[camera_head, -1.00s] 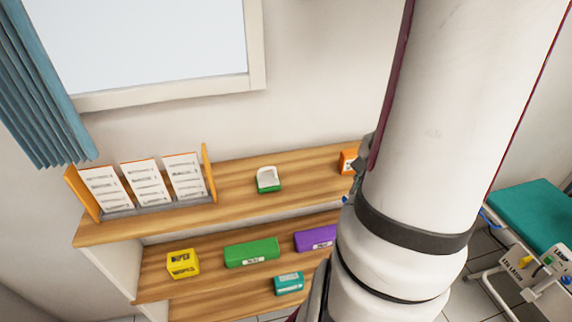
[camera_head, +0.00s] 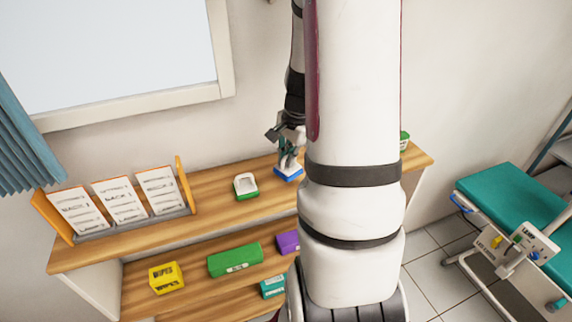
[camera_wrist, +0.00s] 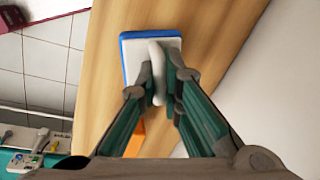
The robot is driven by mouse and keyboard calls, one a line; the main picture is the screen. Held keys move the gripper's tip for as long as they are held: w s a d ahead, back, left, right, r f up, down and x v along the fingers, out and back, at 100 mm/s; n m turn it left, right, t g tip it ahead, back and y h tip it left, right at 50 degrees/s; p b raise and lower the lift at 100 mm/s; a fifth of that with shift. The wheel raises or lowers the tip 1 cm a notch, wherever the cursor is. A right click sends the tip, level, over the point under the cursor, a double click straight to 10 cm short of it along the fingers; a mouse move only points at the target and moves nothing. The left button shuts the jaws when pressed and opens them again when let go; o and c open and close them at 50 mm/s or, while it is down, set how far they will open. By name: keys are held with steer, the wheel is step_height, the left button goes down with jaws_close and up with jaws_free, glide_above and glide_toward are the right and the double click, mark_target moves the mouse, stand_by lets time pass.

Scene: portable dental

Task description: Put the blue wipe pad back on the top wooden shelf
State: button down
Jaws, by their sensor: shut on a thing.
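The blue wipe pad (camera_head: 289,174) has a blue base and a pale top with an upright white handle. It is at the top wooden shelf (camera_head: 215,205), right of a green-based pad. My gripper (camera_head: 289,158) is above it, with its fingers shut on the handle. In the wrist view the blue wipe pad (camera_wrist: 130,55) lies over the wood, with the fingers of my gripper (camera_wrist: 160,82) on both sides of its handle. The pad looks level and at or just above the wood; I cannot tell if it touches.
A green-based white pad (camera_head: 246,186) and a card rack (camera_head: 182,188) stand on the top shelf. Lower shelves hold a yellow box (camera_head: 166,277), a green box (camera_head: 235,260) and a purple box (camera_head: 287,242). An orange thing (camera_wrist: 136,138) is close to my gripper.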

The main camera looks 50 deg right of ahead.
steer(key=shift+w+d+f+p, duration=0.1)
steer(key=shift+w+f+p, duration=0.15)
steer(key=shift+f, duration=0.35)
steer(key=shift+w+f+p, duration=0.1)
steer(key=shift+w+f, duration=0.15)
steer(key=shift+f, duration=0.35)
steer(key=shift+w+f, duration=0.1)
steer(key=shift+f, duration=0.5)
steer(key=shift+f, duration=0.25)
steer(key=c, duration=1.8)
jaws_free()
steer(key=shift+o, duration=0.2)
steer(key=shift+r, duration=0.1)
